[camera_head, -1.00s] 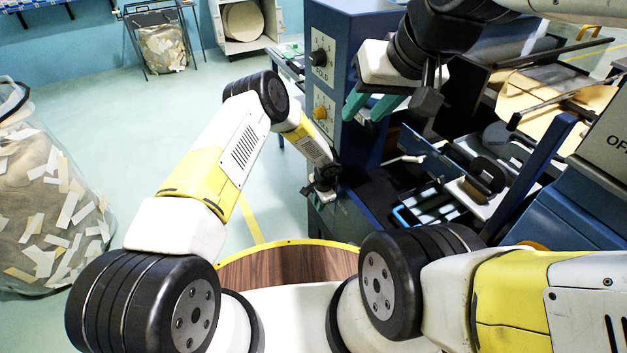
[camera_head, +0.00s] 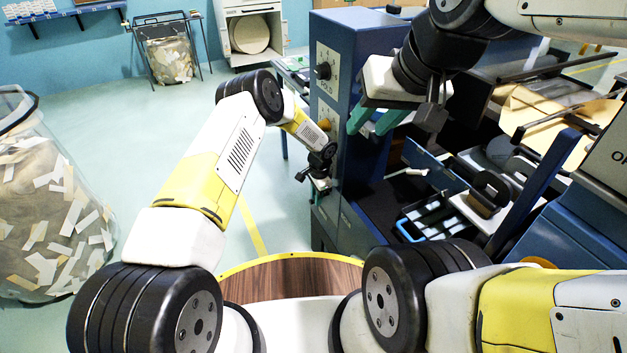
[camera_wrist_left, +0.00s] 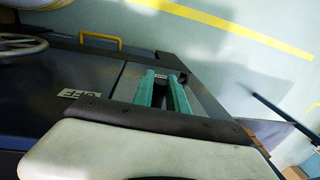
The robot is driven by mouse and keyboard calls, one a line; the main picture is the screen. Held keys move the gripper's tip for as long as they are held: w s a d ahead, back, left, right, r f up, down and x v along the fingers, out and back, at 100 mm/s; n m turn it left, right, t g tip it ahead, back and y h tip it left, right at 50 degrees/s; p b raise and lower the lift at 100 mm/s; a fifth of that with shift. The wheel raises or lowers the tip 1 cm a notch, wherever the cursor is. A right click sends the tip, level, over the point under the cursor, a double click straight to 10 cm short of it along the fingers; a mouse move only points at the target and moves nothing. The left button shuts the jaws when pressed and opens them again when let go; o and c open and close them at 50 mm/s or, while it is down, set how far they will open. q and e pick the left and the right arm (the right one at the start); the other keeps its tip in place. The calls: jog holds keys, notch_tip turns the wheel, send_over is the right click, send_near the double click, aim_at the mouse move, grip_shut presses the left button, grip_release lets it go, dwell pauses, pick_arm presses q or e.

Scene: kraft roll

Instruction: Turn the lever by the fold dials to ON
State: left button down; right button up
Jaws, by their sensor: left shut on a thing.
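My left gripper (camera_head: 320,186) is at the cabinet's front side, below the dials. In the left wrist view, its teal fingers (camera_wrist_left: 165,92) are close together, shut on the lever, which they mostly hide. An OFF label (camera_wrist_left: 80,93) lies left of the fingers, and a small unreadable label (camera_wrist_left: 160,77) shows by the fingertips. My right gripper (camera_head: 375,122) is open and empty in front of the cabinet's right part.
A clear bag of paper scraps (camera_head: 50,205) stands on the floor at left. A drawer with a blue-edged tray (camera_head: 425,218) and dark rolls is at right. A wood-topped round surface (camera_head: 290,280) is in front. The floor at left centre is free.

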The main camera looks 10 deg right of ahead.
pick_arm(q)
jog(key=shift+w+a+r, duration=0.15)
jog(key=shift+w, duration=0.1)
jog(key=c, duration=1.3)
grip_release()
jog(key=shift+s+d+r, duration=0.1)
jog(key=shift+s+r, duration=0.05)
jog(key=shift+r, duration=1.1)
jog(key=shift+s+d+r, duration=0.1)
jog(key=shift+s+r, duration=0.1)
jog(key=shift+r, duration=1.1)
jog(key=shift+s+r, duration=0.15)
jog(key=shift+r, duration=1.1)
